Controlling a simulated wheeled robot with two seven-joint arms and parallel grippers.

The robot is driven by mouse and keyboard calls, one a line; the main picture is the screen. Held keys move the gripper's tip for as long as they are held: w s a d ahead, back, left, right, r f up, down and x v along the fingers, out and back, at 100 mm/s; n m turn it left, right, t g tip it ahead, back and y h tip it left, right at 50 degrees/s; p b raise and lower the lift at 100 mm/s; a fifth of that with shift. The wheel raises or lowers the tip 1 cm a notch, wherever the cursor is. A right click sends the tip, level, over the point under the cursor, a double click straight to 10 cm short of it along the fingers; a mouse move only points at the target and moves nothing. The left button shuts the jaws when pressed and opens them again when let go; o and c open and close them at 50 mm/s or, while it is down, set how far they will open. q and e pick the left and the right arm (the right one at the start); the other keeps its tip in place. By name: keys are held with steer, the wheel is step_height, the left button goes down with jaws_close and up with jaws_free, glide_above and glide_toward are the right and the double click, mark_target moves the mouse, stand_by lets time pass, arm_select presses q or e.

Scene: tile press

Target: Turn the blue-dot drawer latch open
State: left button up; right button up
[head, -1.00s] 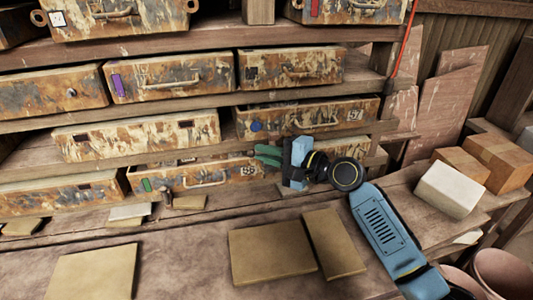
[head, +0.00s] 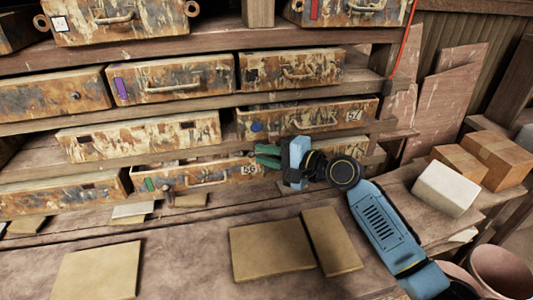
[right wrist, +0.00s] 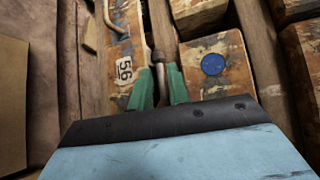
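The blue-dot drawer (head: 310,117) is a rusty, paint-worn box in the right of the third row. Its blue dot (head: 257,127) is at the left of its front and shows large in the right wrist view (right wrist: 212,64). My right gripper (head: 267,156) is just below the dot, its green fingers pointing left along the drawer fronts. In the right wrist view the fingers (right wrist: 160,88) are apart, with a thin metal piece (right wrist: 158,55) showing between them. Whether they touch it, and whether it is the latch, I cannot tell. My left gripper is out of view.
Below is the drawer labelled 56 (head: 210,174), with a green mark and a bar handle. Other rusty drawers fill the shelves. Flat tan tiles (head: 271,248) lie on the bench (head: 190,260). A white block (head: 446,189) and wooden blocks (head: 497,157) stand at right.

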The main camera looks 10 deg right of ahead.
steer(key=b+v, duration=0.1)
steer(key=v, duration=1.2)
steer(key=shift+s, duration=0.15)
steer(key=shift+f, duration=0.1)
